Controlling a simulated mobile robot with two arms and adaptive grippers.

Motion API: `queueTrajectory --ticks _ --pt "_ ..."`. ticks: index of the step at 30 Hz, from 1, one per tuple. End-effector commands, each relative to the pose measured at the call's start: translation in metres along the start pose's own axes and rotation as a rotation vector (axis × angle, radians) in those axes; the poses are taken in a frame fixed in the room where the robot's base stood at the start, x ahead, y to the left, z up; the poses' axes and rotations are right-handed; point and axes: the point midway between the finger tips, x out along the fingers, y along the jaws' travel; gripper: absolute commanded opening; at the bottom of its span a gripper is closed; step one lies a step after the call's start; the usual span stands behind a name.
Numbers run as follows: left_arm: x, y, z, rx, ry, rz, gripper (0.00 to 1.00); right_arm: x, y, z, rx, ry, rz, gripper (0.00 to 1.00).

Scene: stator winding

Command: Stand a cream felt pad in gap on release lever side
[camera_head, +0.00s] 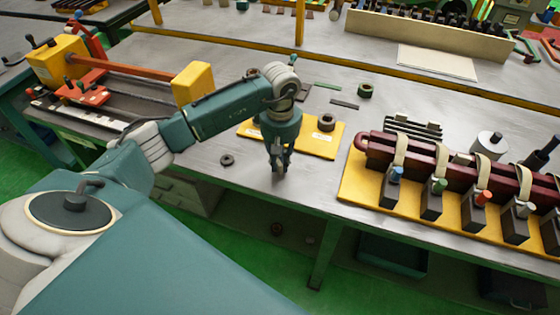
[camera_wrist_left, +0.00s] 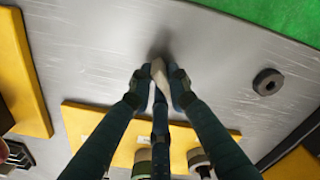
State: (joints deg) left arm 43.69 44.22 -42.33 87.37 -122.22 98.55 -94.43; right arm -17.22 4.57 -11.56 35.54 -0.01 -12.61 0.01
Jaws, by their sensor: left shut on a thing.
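My left gripper (camera_head: 280,165) points down in the head view, over bare grey table in front of a small yellow board. In the left wrist view, its dark fingers (camera_wrist_left: 160,85) are shut on a small cream pad (camera_wrist_left: 159,70). The fingertips hide part of the pad. In the head view the pad is too small to make out. I cannot tell for sure which gap or release lever is meant. A maroon bar (camera_head: 450,159) with cream straps and several dark blocks with coloured tops stands on a yellow base (camera_head: 357,181) at the right. My right gripper is not in view.
The yellow board (camera_head: 317,146) holds a dark ring (camera_head: 326,122). Another dark ring (camera_head: 227,160) lies left of my gripper, near the table's front edge. A yellow and red machine (camera_head: 130,66) stands at the left. Bare table (camera_head: 312,185) lies between gripper and maroon bar.

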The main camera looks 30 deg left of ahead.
Motion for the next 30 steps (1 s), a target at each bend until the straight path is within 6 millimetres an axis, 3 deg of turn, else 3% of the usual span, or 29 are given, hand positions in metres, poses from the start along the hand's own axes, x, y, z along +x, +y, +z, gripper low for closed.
queueTrajectory --ticks 1,4,15,17,30 --pt "0.002 0.0 0.0 0.0 0.0 0.0 0.19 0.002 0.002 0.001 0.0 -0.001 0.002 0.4" --pt "0.001 0.0 0.0 0.0 0.0 0.0 0.36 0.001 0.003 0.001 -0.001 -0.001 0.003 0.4" --pt "-0.005 0.0 0.0 0.0 -0.001 0.0 0.36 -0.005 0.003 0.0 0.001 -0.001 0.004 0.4" --pt "-0.009 0.001 -0.001 0.0 0.002 0.003 0.36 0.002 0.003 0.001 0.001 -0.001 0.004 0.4" --pt "-0.097 0.001 -0.001 -0.001 0.002 0.003 0.36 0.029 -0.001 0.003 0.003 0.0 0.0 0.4"
